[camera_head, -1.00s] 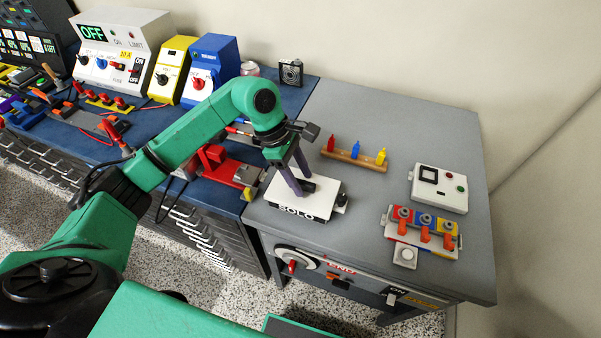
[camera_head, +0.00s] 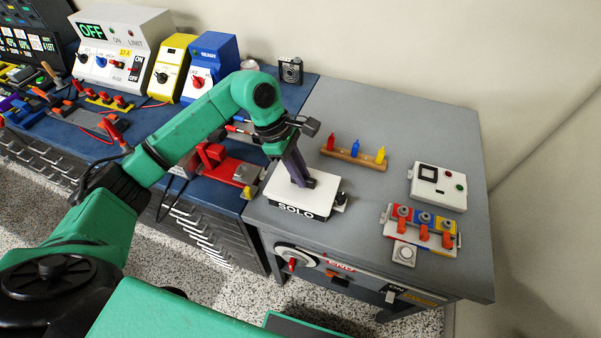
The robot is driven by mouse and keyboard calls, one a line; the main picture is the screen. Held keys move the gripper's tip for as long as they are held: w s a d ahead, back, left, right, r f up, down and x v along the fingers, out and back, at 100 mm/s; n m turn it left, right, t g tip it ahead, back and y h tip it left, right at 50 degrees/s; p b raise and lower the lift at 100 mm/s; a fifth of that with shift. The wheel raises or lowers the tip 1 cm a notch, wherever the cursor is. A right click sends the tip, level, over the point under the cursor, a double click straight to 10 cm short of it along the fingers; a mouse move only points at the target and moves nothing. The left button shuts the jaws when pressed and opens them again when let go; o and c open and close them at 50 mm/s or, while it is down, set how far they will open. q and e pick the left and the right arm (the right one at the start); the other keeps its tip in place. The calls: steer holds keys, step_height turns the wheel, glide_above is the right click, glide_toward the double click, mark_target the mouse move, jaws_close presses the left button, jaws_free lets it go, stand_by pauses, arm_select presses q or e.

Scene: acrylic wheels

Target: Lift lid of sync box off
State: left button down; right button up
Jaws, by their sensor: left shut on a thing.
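A small box with a white lid (camera_head: 282,190) and the word SOLO on its front stands on the grey cabinet top at its left side. It is the only thing at my gripper, and I take it as the sync box. My left gripper (camera_head: 304,183) reaches down from above onto the lid. Its fingers are close together and shut on a small dark handle on the lid, mostly hidden by the fingers. I cannot tell whether the lid is apart from the box. My right gripper is not in view.
A wooden rack with red, blue and yellow pegs (camera_head: 354,158) stands behind. At the right are a white switch box (camera_head: 438,187) and a coloured block with orange levers (camera_head: 424,231). A red device (camera_head: 222,166) lies left on the blue bench. The middle of the grey top (camera_head: 370,205) is clear.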

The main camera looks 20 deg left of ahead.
arm_select(q)
steer(key=shift+r, duration=0.55)
steer(key=shift+r+p, duration=1.15)
steer(key=shift+r, duration=0.9)
steer(key=shift+f, duration=0.1)
